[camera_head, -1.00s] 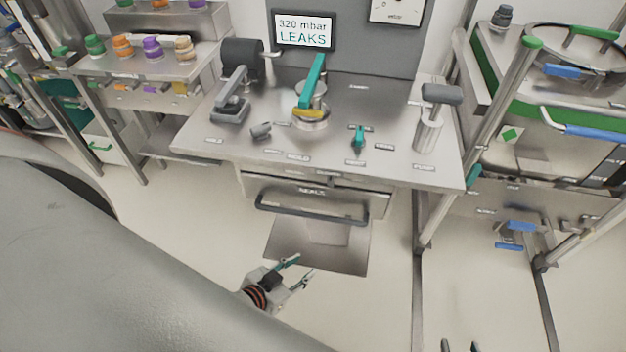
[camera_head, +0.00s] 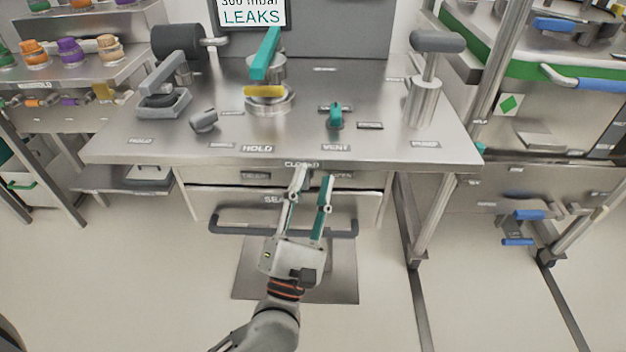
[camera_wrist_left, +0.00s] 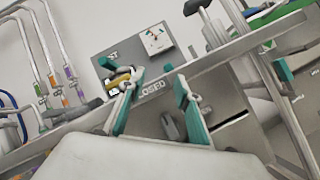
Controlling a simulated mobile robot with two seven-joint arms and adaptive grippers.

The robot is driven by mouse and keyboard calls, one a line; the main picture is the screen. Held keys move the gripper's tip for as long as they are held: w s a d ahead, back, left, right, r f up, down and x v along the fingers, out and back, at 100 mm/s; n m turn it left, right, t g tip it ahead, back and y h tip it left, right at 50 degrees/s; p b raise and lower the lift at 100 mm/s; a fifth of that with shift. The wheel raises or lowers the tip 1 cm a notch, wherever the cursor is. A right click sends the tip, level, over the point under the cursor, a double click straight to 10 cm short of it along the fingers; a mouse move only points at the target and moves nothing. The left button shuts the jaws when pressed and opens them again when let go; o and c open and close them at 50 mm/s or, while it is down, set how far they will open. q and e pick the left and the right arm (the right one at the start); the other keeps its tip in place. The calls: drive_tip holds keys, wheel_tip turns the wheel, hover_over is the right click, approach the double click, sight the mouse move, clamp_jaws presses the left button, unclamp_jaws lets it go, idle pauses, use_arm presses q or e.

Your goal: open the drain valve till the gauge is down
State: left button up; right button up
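The gauge display (camera_head: 252,14) at the top edge of the head view reads "LEAKS", with a cut-off mbar figure above it. A small teal valve handle (camera_head: 336,115) stands on the steel bench near the "VENT" label. A larger teal lever (camera_head: 266,55) with a yellow part (camera_head: 264,91) stands behind the "HOLD" label. No label reads "drain". My left gripper (camera_head: 313,180) is open and empty, its teal-padded fingers pointing at the bench's front edge, below the small handle. It also shows open in the left wrist view (camera_wrist_left: 158,82). My right gripper is out of view.
A grey pump handle (camera_head: 437,42) rises at the bench's right, and a grey clamp lever (camera_head: 165,85) stands at its left. A drawer handle (camera_head: 283,230) juts out below the bench top.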

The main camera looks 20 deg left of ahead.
sight(305, 188)
use_arm(q)
wheel_tip(305, 188, down, 10)
drive_tip(key=w+a+n+g+y+b, duration=0.25)
drive_tip(key=n+y+b, duration=0.2)
drive_tip(key=n, duration=0.55)
drive_tip(key=shift+n+y, duration=0.45)
drive_tip(key=shift+n, duration=0.25)
drive_tip(key=x, duration=0.8)
drive_tip(key=shift+s+a+r, duration=0.1)
drive_tip(key=shift+a+r, duration=0.1)
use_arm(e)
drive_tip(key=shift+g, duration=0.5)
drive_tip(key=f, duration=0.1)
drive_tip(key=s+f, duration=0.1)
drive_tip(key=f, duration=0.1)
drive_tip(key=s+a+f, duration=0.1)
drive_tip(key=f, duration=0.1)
use_arm(q)
clamp_jaws()
